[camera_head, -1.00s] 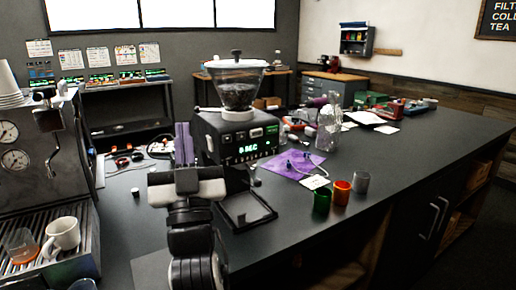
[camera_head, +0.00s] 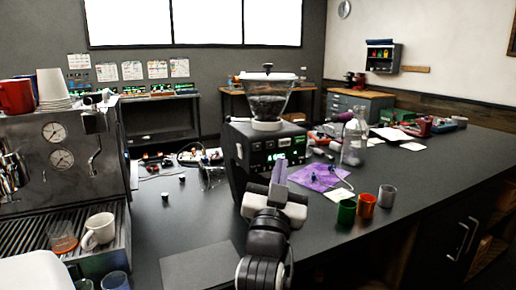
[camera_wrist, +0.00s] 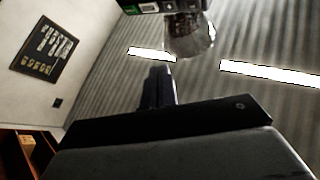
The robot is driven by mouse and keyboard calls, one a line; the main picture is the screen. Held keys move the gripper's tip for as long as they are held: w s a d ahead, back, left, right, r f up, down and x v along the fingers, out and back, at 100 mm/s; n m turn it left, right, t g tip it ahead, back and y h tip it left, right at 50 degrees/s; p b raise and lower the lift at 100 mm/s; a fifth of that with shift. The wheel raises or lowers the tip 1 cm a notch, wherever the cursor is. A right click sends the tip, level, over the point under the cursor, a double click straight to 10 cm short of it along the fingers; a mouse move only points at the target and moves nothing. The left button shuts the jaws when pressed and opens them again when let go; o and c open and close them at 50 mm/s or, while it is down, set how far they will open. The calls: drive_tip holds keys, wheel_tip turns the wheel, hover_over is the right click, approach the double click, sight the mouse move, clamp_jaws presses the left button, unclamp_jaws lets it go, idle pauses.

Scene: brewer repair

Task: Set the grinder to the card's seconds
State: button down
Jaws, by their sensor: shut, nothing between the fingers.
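The grinder (camera_head: 255,150) stands on the dark counter, a black box with a clear hopper (camera_head: 264,102) of dark beans. Its front has buttons and a small lit green display (camera_head: 283,156); I cannot read it reliably now. My gripper (camera_head: 279,172) is shut and empty, upright in front of the grinder's front panel; from this view I cannot tell whether it touches. In the wrist view the shut fingers (camera_wrist: 160,85) show, with part of the grinder (camera_wrist: 150,5) and its hopper (camera_wrist: 190,38) upside down at the top. I cannot tell which paper is the card.
An espresso machine (camera_head: 62,160) stands at the left. A flat dark plate (camera_head: 200,266) lies in front. The counter between is mostly clear.

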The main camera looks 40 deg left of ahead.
drive_tip(key=shift+w+a+b, duration=0.2)
drive_tip(key=shift+w+a, duration=0.3)
drive_tip(key=shift+a, duration=0.8)
drive_tip(key=shift+w+a+b, duration=0.2)
drive_tip(key=shift+w+a, duration=0.35)
drive_tip(key=shift+a, duration=0.7)
drive_tip(key=shift+w+a+b, duration=0.2)
drive_tip(key=shift+w+a, duration=0.3)
drive_tip(key=shift+a, duration=0.8)
drive_tip(key=shift+w+a, duration=0.2)
drive_tip(key=shift+a, duration=0.2)
drive_tip(key=shift+w+a+b, duration=0.1)
drive_tip(key=shift+a+b, duration=0.25)
drive_tip(key=shift+d, duration=0.1)
drive_tip(key=shift+s+d, duration=0.3)
drive_tip(key=shift+d, duration=0.35)
drive_tip(key=shift+s+d, duration=0.3)
drive_tip(key=shift+d, duration=0.45)
drive_tip(key=shift+s+d, duration=0.35)
drive_tip(key=shift+d, duration=0.45)
drive_tip(key=shift+s+d, duration=0.3)
drive_tip(key=shift+d, duration=0.45)
idle(0.4)
